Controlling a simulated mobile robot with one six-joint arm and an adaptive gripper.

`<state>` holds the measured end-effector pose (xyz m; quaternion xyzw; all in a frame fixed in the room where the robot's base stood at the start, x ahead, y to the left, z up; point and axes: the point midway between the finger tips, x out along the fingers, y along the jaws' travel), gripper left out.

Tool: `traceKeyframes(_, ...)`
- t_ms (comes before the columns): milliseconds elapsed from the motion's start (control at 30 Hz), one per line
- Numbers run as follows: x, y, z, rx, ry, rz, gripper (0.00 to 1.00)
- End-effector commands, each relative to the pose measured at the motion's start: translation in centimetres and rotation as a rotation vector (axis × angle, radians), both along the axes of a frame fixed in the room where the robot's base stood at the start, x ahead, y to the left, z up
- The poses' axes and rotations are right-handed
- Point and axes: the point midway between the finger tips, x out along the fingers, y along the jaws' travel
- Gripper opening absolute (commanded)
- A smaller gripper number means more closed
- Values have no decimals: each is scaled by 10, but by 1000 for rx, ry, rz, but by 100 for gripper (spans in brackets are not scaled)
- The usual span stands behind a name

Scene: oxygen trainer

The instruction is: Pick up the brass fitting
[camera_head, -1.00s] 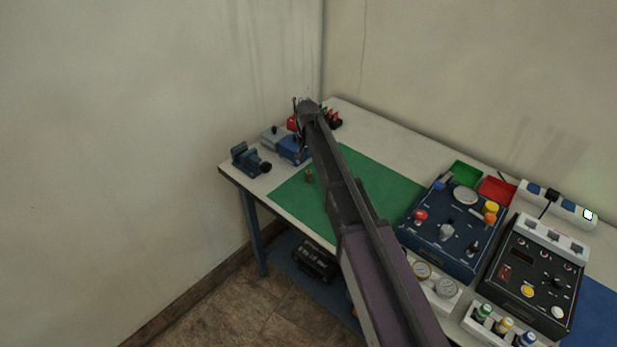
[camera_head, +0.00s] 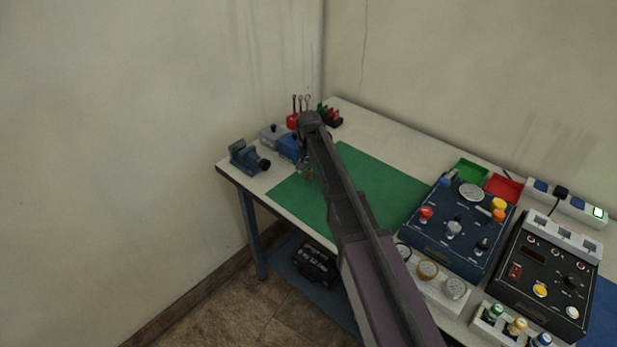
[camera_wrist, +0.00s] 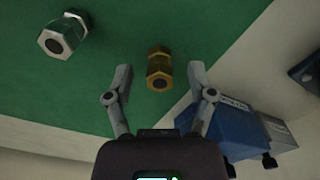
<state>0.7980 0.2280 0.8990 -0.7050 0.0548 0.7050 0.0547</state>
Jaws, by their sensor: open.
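The brass fitting (camera_wrist: 159,69) lies or stands on the green mat (camera_wrist: 120,105) in the wrist view, just beyond and between my open fingers. In the head view the fitting (camera_head: 309,174) is a small brownish piece near the mat's left end, close below the end of my arm. My gripper (camera_wrist: 160,82) is open, with one finger on each side of the fitting and nothing held. In the head view my gripper is mostly hidden by the arm. Whether the fingers are level with the fitting I cannot tell.
A silver hex fitting (camera_wrist: 63,37) is on the mat to the left in the wrist view. A blue box (camera_wrist: 240,130) stands close to my right finger. A vise (camera_head: 246,158) is at the table's left corner; control panels (camera_head: 457,232) stand to the right.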

Motion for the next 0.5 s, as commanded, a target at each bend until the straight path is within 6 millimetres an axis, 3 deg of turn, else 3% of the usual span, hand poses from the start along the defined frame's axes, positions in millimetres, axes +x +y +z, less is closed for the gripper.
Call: traceKeyframes(500, 0, 0, 0, 0, 0, 0, 71)
